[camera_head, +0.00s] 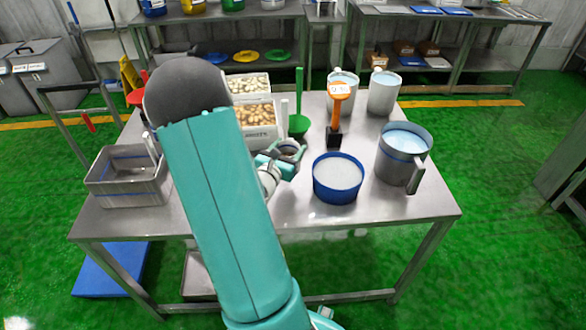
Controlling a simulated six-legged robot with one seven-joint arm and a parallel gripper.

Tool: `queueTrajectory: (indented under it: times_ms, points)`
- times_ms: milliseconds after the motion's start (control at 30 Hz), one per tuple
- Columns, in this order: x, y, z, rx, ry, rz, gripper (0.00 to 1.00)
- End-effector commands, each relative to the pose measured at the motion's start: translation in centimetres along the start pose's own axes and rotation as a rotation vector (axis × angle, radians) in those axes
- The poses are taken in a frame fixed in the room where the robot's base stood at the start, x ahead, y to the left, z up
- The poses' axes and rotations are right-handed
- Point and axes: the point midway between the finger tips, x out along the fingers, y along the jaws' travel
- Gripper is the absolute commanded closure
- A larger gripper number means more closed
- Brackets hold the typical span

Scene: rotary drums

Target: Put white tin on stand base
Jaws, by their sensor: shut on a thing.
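My gripper (288,155) is low over the middle of the steel table, partly behind my teal arm. It is shut on a small greyish round thing (291,147), too small to identify surely. Two white tin-like cylinders stand at the table's back right, one behind the orange-handled tool (342,78) and one to its right (383,95). A blue round tub (337,187) with white contents sits just right of my gripper. I cannot tell which thing is the stand base; a black block (334,138) is under the orange tool.
A grey jug (401,160) stands at the right. A green upright tool (299,105) and white trays of brownish pieces (257,132) are behind my gripper. A steel bin (127,187) is at left. The table's (405,215) front right is clear.

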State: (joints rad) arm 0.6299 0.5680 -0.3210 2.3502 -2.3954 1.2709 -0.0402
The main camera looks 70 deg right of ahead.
Motion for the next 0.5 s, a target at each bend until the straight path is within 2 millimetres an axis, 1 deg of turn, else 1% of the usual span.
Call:
queueTrajectory:
  times_ms: [33,67,267,400,500]
  points:
    - [0.0,-0.1,-0.9,-0.003,0.002,-0.002,0.80]
    - [0.0,-0.1,-1.4,-0.002,0.002,-0.002,0.80]
    - [0.1,-0.1,-2.9,0.001,0.000,-0.001,0.80]
    - [0.2,-0.2,-4.9,-0.002,0.002,-0.002,0.80]
    - [0.3,-0.2,-6.1,0.000,0.000,-0.002,0.80]
